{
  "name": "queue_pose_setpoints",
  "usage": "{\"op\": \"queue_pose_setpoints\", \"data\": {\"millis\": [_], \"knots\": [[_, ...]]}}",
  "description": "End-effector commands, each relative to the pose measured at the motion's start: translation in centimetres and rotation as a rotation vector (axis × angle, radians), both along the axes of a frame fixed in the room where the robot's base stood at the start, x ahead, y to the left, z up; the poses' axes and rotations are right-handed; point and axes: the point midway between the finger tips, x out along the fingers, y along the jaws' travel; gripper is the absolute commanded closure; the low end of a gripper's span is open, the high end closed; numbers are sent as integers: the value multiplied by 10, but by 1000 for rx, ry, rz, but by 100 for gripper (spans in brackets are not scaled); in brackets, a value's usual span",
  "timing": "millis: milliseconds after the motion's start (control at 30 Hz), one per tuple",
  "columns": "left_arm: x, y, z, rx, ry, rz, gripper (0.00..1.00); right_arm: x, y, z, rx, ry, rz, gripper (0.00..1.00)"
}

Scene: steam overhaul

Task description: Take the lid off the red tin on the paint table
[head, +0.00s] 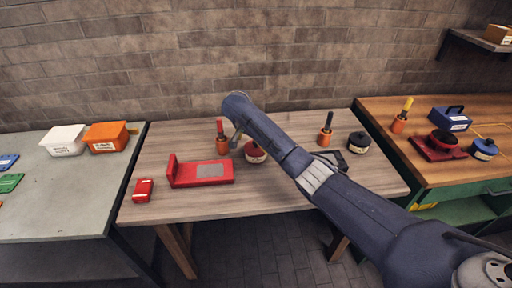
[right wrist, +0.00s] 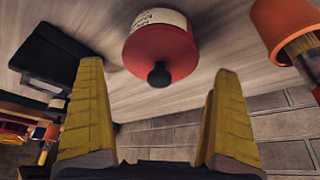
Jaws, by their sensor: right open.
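The red tin (head: 256,154) stands on the wooden paint table (head: 280,190), just right of the right gripper in the head view and partly hidden by my arm. In the right wrist view the red tin shows its cream label (right wrist: 157,18). Its red lid (right wrist: 165,45) is on, with a black knob (right wrist: 159,76) facing the camera. My right gripper (right wrist: 160,85) is open, its yellow fingers on either side of the knob's line and apart from the tin. It also shows small in the head view (head: 236,139). My left gripper is not in view.
An orange pot with a brush (head: 221,143) stands close left of the tin. A red stand (head: 203,173) and small red box (head: 143,189) lie further left. Another orange pot (head: 325,136) and a black tin (head: 359,142) are at right. The table's front is clear.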

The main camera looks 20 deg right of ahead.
Motion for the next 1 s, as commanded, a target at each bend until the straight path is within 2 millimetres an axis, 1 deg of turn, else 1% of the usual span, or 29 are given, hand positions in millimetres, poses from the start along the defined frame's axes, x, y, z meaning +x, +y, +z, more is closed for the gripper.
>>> {"op": "queue_pose_setpoints", "data": {"millis": [100,200,333,567,667,1000], "knots": [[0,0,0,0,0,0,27,3,-5,-12,-2,2,-1,0],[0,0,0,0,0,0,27,4,-6,-18,-1,0,0,0],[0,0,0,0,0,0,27,5,-8,-22,-1,0,0,0],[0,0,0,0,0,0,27,5,-8,-22,-1,-1,0,0],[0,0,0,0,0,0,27,5,-7,-22,-1,-1,0,10],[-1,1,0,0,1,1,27,5,-7,-22,1,-1,0,50]]}}
